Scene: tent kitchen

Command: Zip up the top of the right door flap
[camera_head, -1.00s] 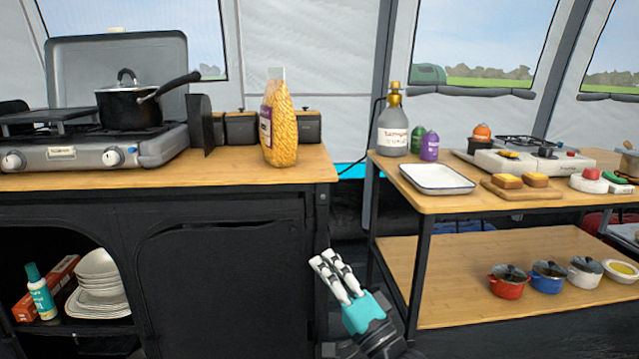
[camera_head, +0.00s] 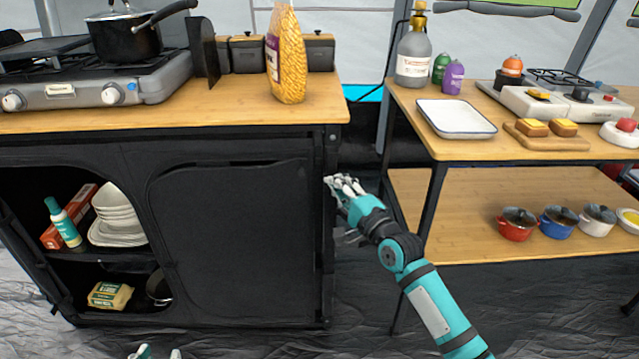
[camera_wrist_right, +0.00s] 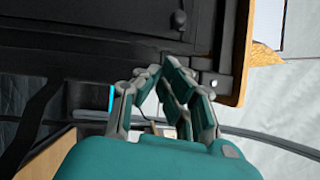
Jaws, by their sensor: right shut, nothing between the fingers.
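The right door flap (camera_head: 235,240) is a black fabric panel covering the right half of the cabinet front, with a seam curving along its top. My right gripper (camera_head: 343,187) is shut and empty beside the cabinet's right front post, near the flap's upper right side. In the right wrist view, my right gripper's fingertips (camera_wrist_right: 165,66) are close together just in front of the cabinet edge. A small grey piece, perhaps a zip pull (camera_wrist_right: 178,19), shows on the dark fabric beyond them. Tips that look like my left gripper (camera_head: 158,353) barely enter at the bottom edge.
The left compartment is open, with stacked plates (camera_head: 115,218). A two-tier table (camera_head: 450,148) stands to the right, with a narrow gap between it and the cabinet.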

